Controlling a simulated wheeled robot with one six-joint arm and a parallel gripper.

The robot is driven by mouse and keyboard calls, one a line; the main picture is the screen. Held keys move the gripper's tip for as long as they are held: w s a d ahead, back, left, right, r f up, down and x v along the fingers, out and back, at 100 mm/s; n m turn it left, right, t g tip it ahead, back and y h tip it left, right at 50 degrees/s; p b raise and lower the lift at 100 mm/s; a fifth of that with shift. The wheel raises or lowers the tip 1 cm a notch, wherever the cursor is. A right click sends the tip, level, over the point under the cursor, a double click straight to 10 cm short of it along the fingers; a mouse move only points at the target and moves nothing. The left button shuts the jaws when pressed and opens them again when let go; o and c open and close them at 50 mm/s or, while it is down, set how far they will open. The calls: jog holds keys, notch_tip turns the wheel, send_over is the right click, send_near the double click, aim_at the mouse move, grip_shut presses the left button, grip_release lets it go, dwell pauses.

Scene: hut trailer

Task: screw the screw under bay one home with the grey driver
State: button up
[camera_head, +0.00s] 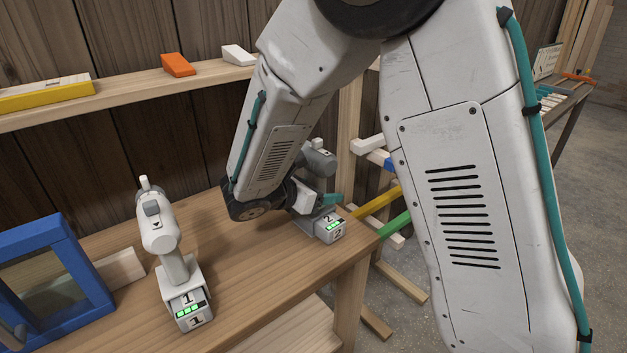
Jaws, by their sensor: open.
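A driver with a grey body (319,161) stands on the bench at its right end, partly hidden by my arm. Its base (331,229) is marked 2 and has a green-lit display. My gripper (319,199) is at this driver's grip, low above the base, with teal and light parts showing; its jaws are open and partly hidden. Whether they touch the driver I cannot tell. A whitish driver (158,235) stands upright at the left, its base (193,311) marked 1 with green lights. I cannot make out any screw or a marked bay.
A blue frame (76,240) stands at the bench's left. A shelf (130,104) behind holds a yellow level (45,95), an orange wedge (178,65) and a white wedge (238,56). The bench (240,270) is clear between the drivers. Coloured bars (375,203) are beyond its right end.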

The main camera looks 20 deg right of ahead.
grip_shut()
jog(key=shift+r, duration=0.1)
